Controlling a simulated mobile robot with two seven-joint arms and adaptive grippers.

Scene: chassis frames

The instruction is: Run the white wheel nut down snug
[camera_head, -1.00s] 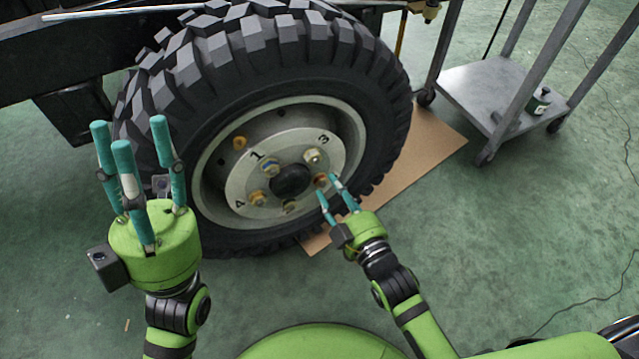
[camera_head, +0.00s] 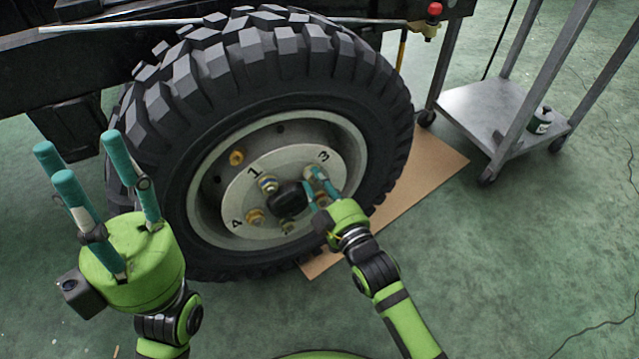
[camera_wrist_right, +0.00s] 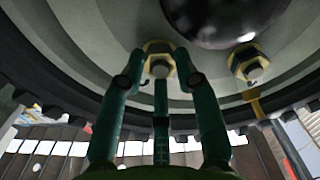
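The wheel's hub plate (camera_head: 247,188) carries several brass-coloured nuts around a dark centre cap (camera_head: 288,199). A pale-topped nut (camera_head: 313,171) sits near the number 3, partly hidden by my right gripper (camera_head: 317,186). In the right wrist view, the three teal fingers of this gripper (camera_wrist_right: 160,68) surround a hex nut (camera_wrist_right: 157,47) with a pale face on a brass-coloured base. The fingertips are close beside it; whether they press on it is unclear. A neighbouring nut (camera_wrist_right: 247,66) stands apart. My left gripper (camera_head: 92,165) is open and empty, left of the tyre.
The big black tyre (camera_head: 210,80) surrounds the rim. A grey metal cart (camera_head: 490,112) with a small dark can (camera_head: 540,120) stands at right. Brown cardboard (camera_head: 425,175) lies under the wheel.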

